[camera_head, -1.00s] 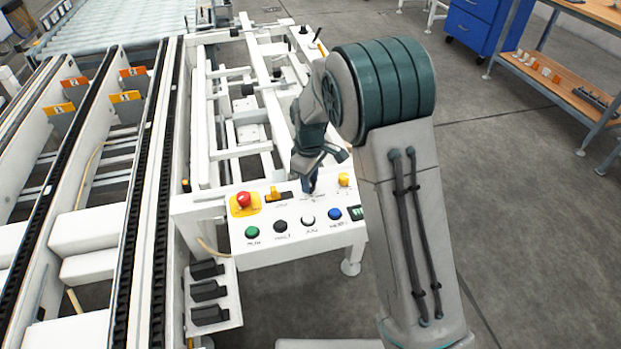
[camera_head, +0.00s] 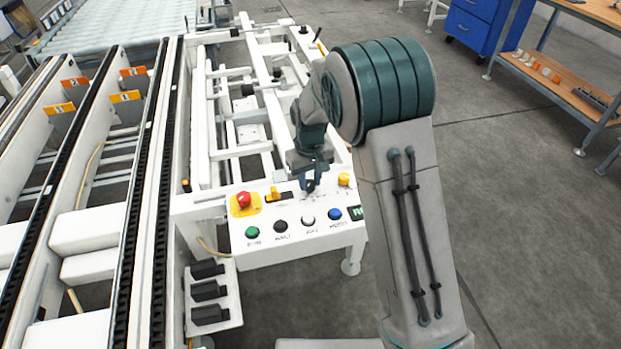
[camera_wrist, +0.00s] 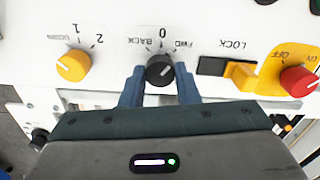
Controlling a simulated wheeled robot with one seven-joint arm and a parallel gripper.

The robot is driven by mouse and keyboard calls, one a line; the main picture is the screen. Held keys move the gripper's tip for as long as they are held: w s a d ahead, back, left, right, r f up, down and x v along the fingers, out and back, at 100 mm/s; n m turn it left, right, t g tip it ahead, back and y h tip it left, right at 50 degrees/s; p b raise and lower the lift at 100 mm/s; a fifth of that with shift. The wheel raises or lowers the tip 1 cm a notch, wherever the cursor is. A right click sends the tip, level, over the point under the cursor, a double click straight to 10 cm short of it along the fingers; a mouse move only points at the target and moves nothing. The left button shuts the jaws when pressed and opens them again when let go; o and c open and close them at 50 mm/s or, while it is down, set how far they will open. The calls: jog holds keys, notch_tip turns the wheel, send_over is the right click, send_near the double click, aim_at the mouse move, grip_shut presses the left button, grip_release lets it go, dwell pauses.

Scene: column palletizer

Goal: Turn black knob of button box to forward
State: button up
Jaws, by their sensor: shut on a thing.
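The button box (camera_head: 262,220) is a white panel at the end of a white frame. In the wrist view, the black knob (camera_wrist: 160,71) sits under the labels BACK, 0 and FWD, which read upside down, with FWD to the right of 0. My gripper (camera_wrist: 160,84) has one blue finger on each side of the knob and is shut on it. I cannot tell clearly which label the knob's mark points to. In the head view, my gripper (camera_head: 310,188) reaches down to the panel and largely hides the knob.
A row of green (camera_head: 252,232), black, white and blue buttons lies along the front. Conveyor rails (camera_head: 160,150) stand to the left.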

aim_at(310, 183)
jog(key=shift+r+m, duration=0.1)
jog(key=shift+m, duration=0.7)
jog(key=o, duration=1)
jog(key=shift+c, duration=0.2)
notch_tip(310, 183, up, 14)
jog(key=shift+p, duration=0.3)
jog(key=shift+d, duration=0.1)
